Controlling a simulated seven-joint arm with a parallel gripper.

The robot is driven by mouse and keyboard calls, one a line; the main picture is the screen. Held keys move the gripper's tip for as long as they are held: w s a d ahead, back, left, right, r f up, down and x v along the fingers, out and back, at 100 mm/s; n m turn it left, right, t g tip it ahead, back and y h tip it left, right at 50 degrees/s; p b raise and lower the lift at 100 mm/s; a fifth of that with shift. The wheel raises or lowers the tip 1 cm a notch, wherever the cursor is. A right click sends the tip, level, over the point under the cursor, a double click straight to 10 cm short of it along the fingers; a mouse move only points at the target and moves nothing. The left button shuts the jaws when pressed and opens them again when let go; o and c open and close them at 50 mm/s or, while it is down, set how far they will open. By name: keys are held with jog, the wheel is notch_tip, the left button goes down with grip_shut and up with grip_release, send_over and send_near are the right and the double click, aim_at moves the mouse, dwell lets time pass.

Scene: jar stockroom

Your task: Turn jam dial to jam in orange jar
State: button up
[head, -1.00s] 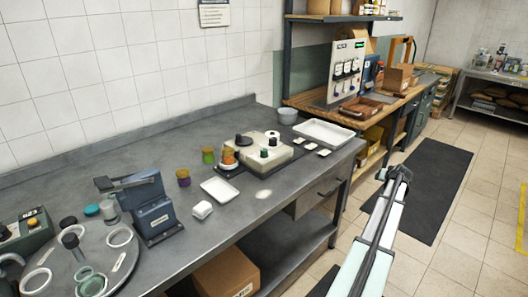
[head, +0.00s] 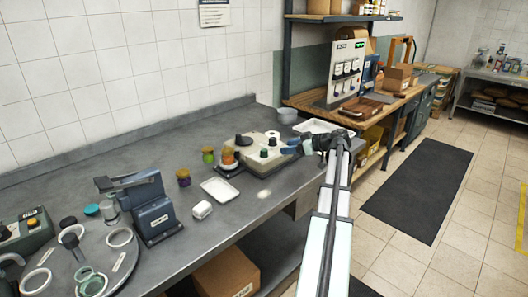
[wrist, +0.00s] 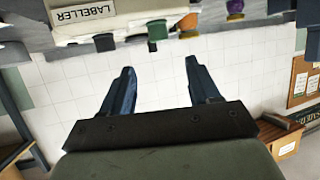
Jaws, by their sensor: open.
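The beige labeller (head: 252,160) stands on the grey bench and carries a green knob (head: 264,153) and dark knobs (head: 272,142). I cannot read which one is the jam dial. An orange jar (head: 228,158) stands at the labeller's left side, on a dark base. My gripper (head: 292,148) is open and empty, just right of the labeller, fingers pointing towards it. In the wrist view, which is upside down, the open fingers (wrist: 160,70) are apart from the green knob (wrist: 157,30) and a black knob (wrist: 104,42); the "LABELLER" plate (wrist: 84,13) is legible.
A white tray (head: 220,191) and a small white block (head: 202,210) lie in front. A blue press (head: 153,212) stands further left. Another white tray (head: 318,126) lies behind my gripper.

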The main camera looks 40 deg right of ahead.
aim_at(265, 150)
jog(key=x, duration=1.3)
jog(key=shift+d+f, duration=0.1)
jog(key=c, duration=1)
jog(key=shift+o, duration=0.2)
jog(key=shift+m+h, duration=0.4)
jog(key=shift+a+m+h, duration=0.2)
jog(key=shift+m+h, duration=0.4)
jog(key=shift+h, duration=0.1)
jog(key=m+h, duration=0.2)
jog(key=h, duration=0.1)
jog(key=shift+m+t, duration=0.3)
jog(key=shift+d+m+g+h, duration=0.1)
jog(key=shift+m+g+h, duration=0.35)
jog(key=shift+m+h, duration=0.8)
jog(key=shift+d+m+g+h, duration=0.1)
jog(key=shift+m+g+h, duration=0.35)
jog(key=shift+m+h, duration=0.75)
jog(key=shift+m+g+h, duration=0.3)
jog(key=shift+m+h, duration=0.05)
jog(key=shift+h, duration=0.3)
